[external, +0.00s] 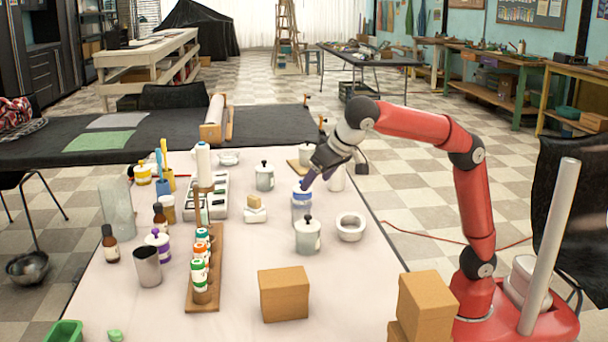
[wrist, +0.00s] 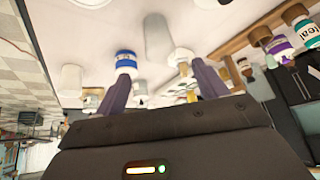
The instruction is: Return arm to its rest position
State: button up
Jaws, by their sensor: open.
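My red arm (external: 468,200) rises from its base at the right of the white table and bends over towards the table's middle. My gripper (external: 308,182) is open and points down and left above the blue-lidded jar (external: 301,206). In the wrist view its two purple fingers stand wide apart, with nothing held between my gripper's tips (wrist: 160,80). The blue-lidded jar also shows in the wrist view (wrist: 125,63), beyond the left finger. The external view does not show clearly how far the fingertips are from the jar.
Near my gripper stand a lidded pot (external: 308,238), a white mortar (external: 351,228) and another lidded pot (external: 264,178). A wooden rack (external: 204,290) holds several small bottles. Cardboard boxes (external: 284,296) (external: 425,305) stand at the front. Open floor lies right of the table.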

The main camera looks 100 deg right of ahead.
jog(key=s+a+f+n+g+b, duration=0.15)
jog(key=s+a+f+n, duration=0.3)
jog(key=s, duration=0.55)
jog(key=s+a+f+n+b, duration=0.35)
jog(key=s+f, duration=0.25)
jog(key=s, duration=0.4)
jog(key=s+d+f+n+t+y+p, duration=0.1)
jog(key=s+d+f+y+p, duration=0.3)
jog(key=s+d+f, duration=0.4)
jog(key=shift+s+d+f+t+p, duration=0.2)
jog(key=shift+d+f+t+p, duration=0.45)
jog(key=shift+f, duration=0.95)
jog(key=shift+a, duration=0.2)
